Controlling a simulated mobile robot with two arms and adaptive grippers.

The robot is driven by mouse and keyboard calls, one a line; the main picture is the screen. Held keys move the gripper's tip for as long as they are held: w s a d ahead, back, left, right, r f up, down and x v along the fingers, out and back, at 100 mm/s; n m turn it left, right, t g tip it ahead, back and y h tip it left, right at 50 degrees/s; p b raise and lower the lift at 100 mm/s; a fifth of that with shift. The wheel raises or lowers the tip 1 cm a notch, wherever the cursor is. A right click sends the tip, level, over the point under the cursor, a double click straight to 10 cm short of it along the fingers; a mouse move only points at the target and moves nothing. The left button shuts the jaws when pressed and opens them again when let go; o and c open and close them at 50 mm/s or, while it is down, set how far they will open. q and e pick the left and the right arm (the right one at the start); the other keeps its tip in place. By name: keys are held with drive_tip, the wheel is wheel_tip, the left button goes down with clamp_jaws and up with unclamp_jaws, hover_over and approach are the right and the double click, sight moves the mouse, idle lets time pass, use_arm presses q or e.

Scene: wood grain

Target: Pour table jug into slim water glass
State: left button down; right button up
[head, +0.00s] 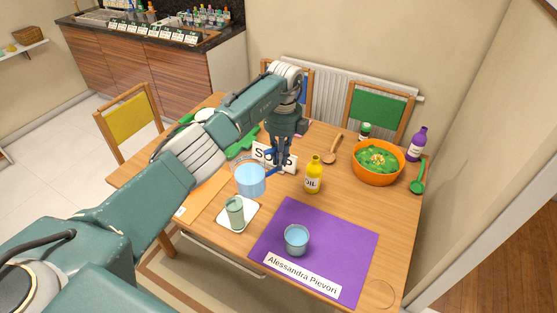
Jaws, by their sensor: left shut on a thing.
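The table jug (250,181), clear with pale blue water, stands or hovers near the table's middle; I cannot tell if it touches the table. My left gripper (279,172) is shut on its right side. The jug looks about upright. A slim, greenish water glass (235,212) stands upright on a white square coaster (249,222), just below the jug in the picture. A shorter, wider glass (296,239) with bluish contents stands on the purple mat (340,248). My right gripper is not in view.
A yellow oil bottle (313,175) stands close to the right of my left gripper. A sign (285,161) stands behind it.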

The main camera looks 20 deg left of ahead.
use_arm(q)
drive_tip(key=shift+r+p, duration=0.1)
drive_tip(key=shift+p, duration=0.35)
drive_tip(key=shift+w+f+t+h, duration=0.15)
drive_tip(key=shift+f+t+h, duration=0.2)
drive_tip(key=shift+t+h, duration=0.2)
drive_tip(key=shift+r+p, duration=0.35)
drive_tip(key=shift+p, duration=0.2)
drive_tip(key=shift+d+r+t+h+p, duration=0.1)
drive_tip(key=shift+r+t+h+p, duration=0.25)
drive_tip(key=shift+p, duration=0.2)
drive_tip(key=shift+r, duration=0.1)
